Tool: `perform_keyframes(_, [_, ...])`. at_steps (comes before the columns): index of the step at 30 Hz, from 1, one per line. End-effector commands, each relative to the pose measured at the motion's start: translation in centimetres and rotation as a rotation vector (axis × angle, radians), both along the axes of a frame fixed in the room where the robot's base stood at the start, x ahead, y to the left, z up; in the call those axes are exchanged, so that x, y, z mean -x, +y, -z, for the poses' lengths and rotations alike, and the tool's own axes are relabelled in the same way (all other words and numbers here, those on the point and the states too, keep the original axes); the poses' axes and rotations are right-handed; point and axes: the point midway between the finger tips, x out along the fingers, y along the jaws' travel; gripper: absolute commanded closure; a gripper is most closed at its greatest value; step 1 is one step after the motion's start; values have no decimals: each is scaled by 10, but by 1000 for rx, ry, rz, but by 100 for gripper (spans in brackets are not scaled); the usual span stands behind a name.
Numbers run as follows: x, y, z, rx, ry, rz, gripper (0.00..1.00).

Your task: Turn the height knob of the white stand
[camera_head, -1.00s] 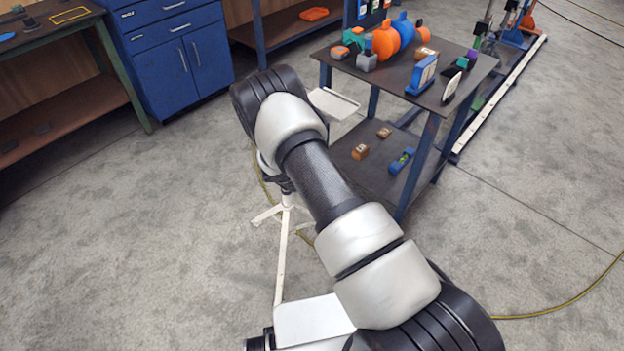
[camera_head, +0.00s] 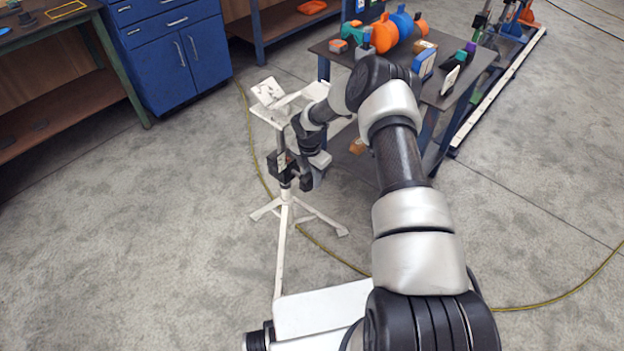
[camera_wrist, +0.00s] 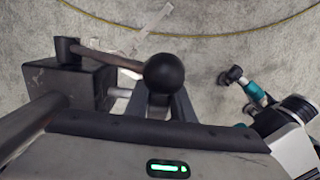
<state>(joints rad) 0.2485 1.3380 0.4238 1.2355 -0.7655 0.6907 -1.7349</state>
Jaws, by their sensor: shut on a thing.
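The white stand (camera_head: 284,235) stands on the floor on spread legs, with a white top above a dark pole. A black clamp block (camera_head: 283,163) sits on the pole; the block also shows in the wrist view (camera_wrist: 72,86). There, a brown lever ends in a black ball knob (camera_wrist: 164,73), right in front of my fingers. A pale shaft runs from the block toward my fingers. My gripper (camera_wrist: 159,105) is shut on the height knob beside the block; the ball and fingers hide the exact contact. In the head view my gripper (camera_head: 312,178) is right of the block.
A dark table (camera_head: 440,95) with colourful parts stands behind my arm at the right. A blue cabinet (camera_head: 170,60) and a workbench (camera_head: 50,80) stand at the back left. A yellow cable (camera_head: 330,254) crosses the floor around the stand. The left floor is clear.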

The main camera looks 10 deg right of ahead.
Motion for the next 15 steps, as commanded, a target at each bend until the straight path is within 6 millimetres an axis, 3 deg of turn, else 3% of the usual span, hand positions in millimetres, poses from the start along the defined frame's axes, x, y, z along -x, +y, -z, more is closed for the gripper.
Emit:
perform_keyframes(11, [0,2,1,-5,1,-1,100])
perform_keyframes(12, [0,2,1,-5,1,-1,73])
perform_keyframes(15, [0,2,1,-5,2,-1,59])
